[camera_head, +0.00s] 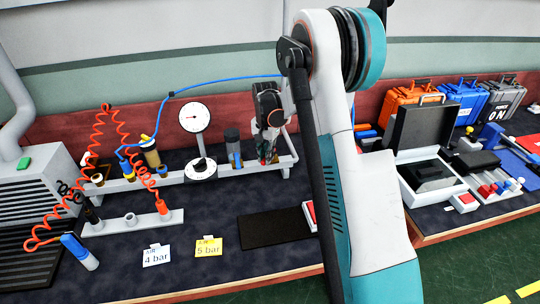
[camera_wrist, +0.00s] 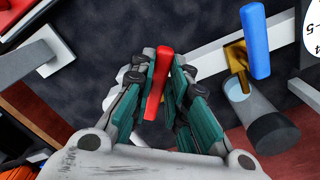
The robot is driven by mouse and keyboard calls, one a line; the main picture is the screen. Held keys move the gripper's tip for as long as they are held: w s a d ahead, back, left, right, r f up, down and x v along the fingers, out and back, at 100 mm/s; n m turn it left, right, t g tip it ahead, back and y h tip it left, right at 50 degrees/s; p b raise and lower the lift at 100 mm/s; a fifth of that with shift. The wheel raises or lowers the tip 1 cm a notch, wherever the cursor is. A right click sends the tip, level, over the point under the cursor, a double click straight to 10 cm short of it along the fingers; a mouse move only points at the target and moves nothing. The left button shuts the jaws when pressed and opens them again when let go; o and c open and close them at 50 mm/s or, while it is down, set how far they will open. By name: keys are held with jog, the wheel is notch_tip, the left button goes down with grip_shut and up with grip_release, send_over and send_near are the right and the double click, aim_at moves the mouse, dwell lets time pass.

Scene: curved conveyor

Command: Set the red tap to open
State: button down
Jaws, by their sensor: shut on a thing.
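The red tap's lever (camera_wrist: 158,85) shows in the wrist view between my gripper's fingers, long side pointing toward the camera's lower edge and slightly tilted. It lies across the white rail (camera_wrist: 205,60). My gripper (camera_wrist: 160,95) is shut on this lever, with a green-padded finger on each side. The tap's body is hidden behind the lever and fingers. In the head view my gripper (camera_head: 268,150) is down at the right part of the rail (camera_head: 205,172), and the red lever is mostly covered by it there.
A blue tap lever (camera_wrist: 255,40) on a brass valve sits beside the red one, with a grey cylinder (camera_wrist: 272,130) near it. A round gauge (camera_head: 194,117) stands further left. Cards (camera_head: 208,246) and a black mat (camera_head: 272,229) lie in front. An open case (camera_head: 425,130) stands right.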

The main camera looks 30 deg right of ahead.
jog(key=shift+w+a+m+p, duration=0.15)
jog(key=shift+w+m, duration=0.65)
jog(key=shift+m, duration=0.85)
jog(key=shift+w+a+m+p, duration=0.1)
jog(key=shift+w+m, duration=0.65)
jog(key=shift+m, duration=0.95)
jog(key=shift+w+a+m+p, duration=0.15)
jog(key=shift+w+m, duration=0.65)
jog(key=shift+m, duration=0.85)
jog(key=c, duration=1.6)
grip_release()
jog(key=shift+o, duration=0.2)
notch_tip(320, 180, up, 12)
